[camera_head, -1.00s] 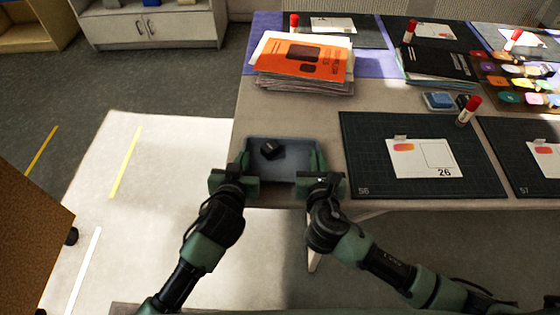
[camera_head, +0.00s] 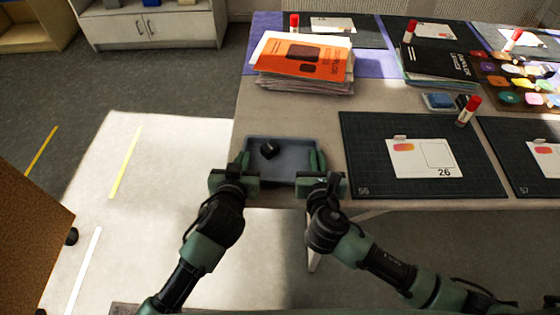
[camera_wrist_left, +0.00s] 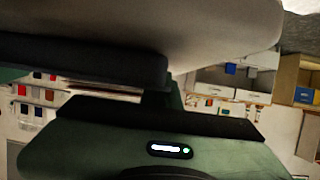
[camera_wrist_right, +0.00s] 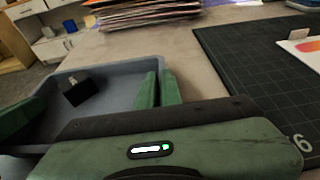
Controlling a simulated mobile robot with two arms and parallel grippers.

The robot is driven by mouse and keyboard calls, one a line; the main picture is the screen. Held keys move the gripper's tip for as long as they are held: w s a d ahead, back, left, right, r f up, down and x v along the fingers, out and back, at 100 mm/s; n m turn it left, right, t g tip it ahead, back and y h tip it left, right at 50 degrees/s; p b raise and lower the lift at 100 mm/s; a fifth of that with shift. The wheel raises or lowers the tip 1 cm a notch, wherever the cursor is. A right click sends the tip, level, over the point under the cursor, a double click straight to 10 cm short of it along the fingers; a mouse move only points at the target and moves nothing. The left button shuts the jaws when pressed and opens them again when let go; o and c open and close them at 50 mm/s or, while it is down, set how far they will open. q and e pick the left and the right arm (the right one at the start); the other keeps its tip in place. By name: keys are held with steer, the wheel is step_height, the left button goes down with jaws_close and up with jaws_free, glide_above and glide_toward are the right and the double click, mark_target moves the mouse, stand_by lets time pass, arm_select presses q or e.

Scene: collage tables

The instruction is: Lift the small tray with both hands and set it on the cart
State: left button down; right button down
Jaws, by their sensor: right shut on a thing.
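The small blue-grey tray (camera_head: 283,174) is at the near left corner of the table, with a small black object (camera_head: 269,149) inside. My left gripper (camera_head: 243,165) is at the tray's left wall; its fingertips are hidden in the left wrist view, so I cannot tell how its jaws stand. My right gripper (camera_head: 316,165) is shut on the tray's right wall; the right wrist view shows its green fingers (camera_wrist_right: 160,88) there. I cannot tell whether the tray touches the table. A brown panel (camera_head: 30,240) with black casters at the lower left may be part of the cart.
Stacked papers with an orange booklet (camera_head: 303,60) lie behind the tray. A dark cutting mat (camera_head: 365,140) with a card (camera_head: 424,158) and a glue stick (camera_head: 468,111) lies to its right. Open floor (camera_head: 150,190) with tape strips lies between table and brown panel.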

arm_select(q)
steer(key=shift+w+a+r, duration=0.1)
steer(key=shift+a, duration=0.1)
stand_by(0.5)
